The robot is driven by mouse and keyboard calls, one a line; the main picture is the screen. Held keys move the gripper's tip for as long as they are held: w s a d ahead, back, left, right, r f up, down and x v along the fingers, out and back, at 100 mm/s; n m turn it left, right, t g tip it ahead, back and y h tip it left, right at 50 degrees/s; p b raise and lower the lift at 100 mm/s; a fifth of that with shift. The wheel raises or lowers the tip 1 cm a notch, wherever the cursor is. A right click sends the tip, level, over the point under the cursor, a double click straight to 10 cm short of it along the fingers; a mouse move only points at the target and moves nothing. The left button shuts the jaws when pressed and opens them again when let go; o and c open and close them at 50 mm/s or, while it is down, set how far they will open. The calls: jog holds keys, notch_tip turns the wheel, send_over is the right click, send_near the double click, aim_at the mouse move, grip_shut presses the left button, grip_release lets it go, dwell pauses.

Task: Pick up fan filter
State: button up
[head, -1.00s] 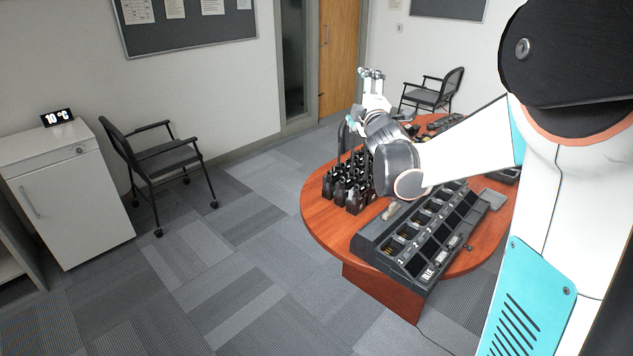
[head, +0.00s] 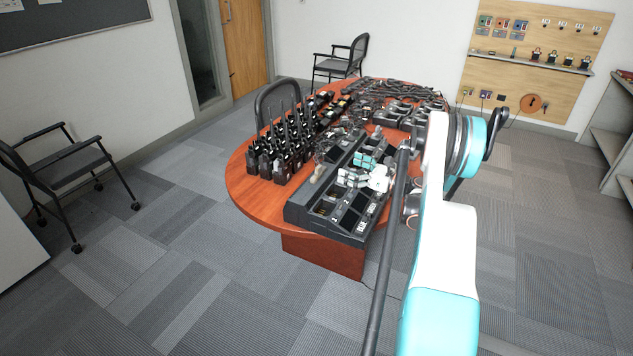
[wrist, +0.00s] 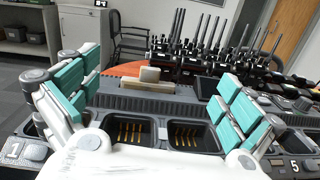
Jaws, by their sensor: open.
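A small beige block on a flat tan strip, which looks like the fan filter (wrist: 148,86), sits at the rear ridge of the black multi-bay charger (wrist: 120,103). In the head view the small beige piece (head: 318,173) shows on the charger's left side. My gripper (wrist: 158,76) is open, with its teal-padded fingers spread left and right of the filter in the wrist view. Nothing is between the fingers, and the filter lies beyond them. In the head view my gripper (head: 354,170) is low over the charger's bays. Two empty bays with gold contacts show below it.
Several black radios with upright antennas (head: 278,145) stand behind and left of the charger on the round wooden table (head: 250,198). More chargers and cables (head: 400,105) cover the table's far side. A black chair (head: 275,98) is tucked at its back left. Open carpet lies at the left front.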

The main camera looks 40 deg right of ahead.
aim_at(320, 170)
jog(key=shift+n+g, duration=0.4)
jog(key=shift+n, duration=0.1)
jog(key=s+f, duration=0.1)
jog(key=f, duration=0.1)
jog(key=s+f, duration=0.1)
jog(key=shift+d+f, duration=0.15)
jog(key=shift+f, duration=0.2)
jog(key=shift+w+a+f+y, duration=0.2)
jog(key=shift+y, duration=0.1)
jog(key=b+x, duration=0.2)
jog(key=x, duration=0.5)
jog(key=shift+w+a, duration=0.1)
jog(key=shift+w, duration=0.3)
jog(key=b+x, duration=0.2)
jog(key=x, duration=0.3)
jog(key=shift+f, duration=0.15)
jog(key=c, duration=1)
